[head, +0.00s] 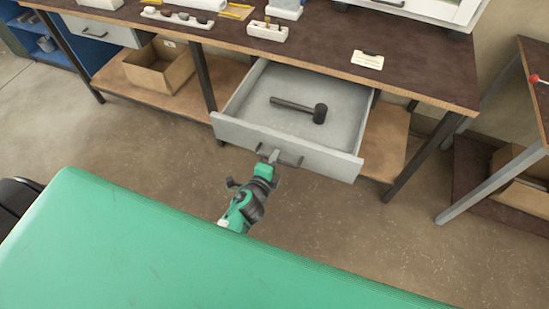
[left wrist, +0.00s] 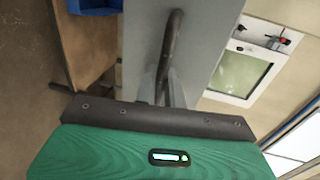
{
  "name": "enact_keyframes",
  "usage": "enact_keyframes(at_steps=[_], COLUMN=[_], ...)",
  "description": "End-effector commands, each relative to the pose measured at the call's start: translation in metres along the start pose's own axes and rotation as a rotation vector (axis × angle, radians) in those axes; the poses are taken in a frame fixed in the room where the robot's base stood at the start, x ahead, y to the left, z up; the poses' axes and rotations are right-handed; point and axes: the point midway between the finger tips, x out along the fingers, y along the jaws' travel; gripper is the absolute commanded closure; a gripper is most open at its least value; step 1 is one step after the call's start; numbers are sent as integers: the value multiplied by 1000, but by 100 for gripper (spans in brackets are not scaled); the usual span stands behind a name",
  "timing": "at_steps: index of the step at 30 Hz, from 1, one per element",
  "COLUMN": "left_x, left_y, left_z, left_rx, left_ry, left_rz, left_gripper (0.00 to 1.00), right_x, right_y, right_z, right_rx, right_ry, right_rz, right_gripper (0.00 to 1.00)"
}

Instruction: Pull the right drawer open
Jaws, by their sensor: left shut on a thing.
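The right drawer (head: 290,148) is pulled well out from under the bench in the head view. A dark mallet (head: 302,108) lies inside it. A dark bar handle (head: 278,157) is on its grey front. My left gripper (head: 268,155) is shut on the left part of that handle. In the left wrist view the handle (left wrist: 173,45) runs down the grey drawer front (left wrist: 202,50) to between my fingers, partly hidden by the gripper body. My right gripper is not in view.
The brown bench top (head: 310,45) carries small blocks and tools. A left drawer (head: 100,32) is closed. A cardboard box (head: 158,66) stands on the lower shelf. A side table (head: 535,85) stands at the right. The floor before the drawer is clear.

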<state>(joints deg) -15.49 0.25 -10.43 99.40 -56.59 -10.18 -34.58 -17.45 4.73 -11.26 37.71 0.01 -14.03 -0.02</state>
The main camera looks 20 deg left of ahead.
Motion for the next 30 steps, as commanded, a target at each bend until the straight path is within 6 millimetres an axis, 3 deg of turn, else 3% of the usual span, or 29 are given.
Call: enact_keyframes(at_steps=[3,4,6,17,23,30], left_x=[0,0,0,-4,-28,-73], left_y=[0,0,0,1,2,3], left_z=[0,0,0,0,0,0], left_rx=[0,0,0,0,-1,-2], left_ry=[1,1,1,0,0,0], left_rz=[0,0,0,0,3,3], left_gripper=[100,87,75,75,75,75], right_x=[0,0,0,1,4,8], right_y=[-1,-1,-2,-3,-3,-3], right_z=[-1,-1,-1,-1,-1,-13], right_rx=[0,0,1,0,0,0], right_ry=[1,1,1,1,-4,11], right_rz=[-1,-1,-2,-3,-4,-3], right_gripper=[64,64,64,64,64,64])
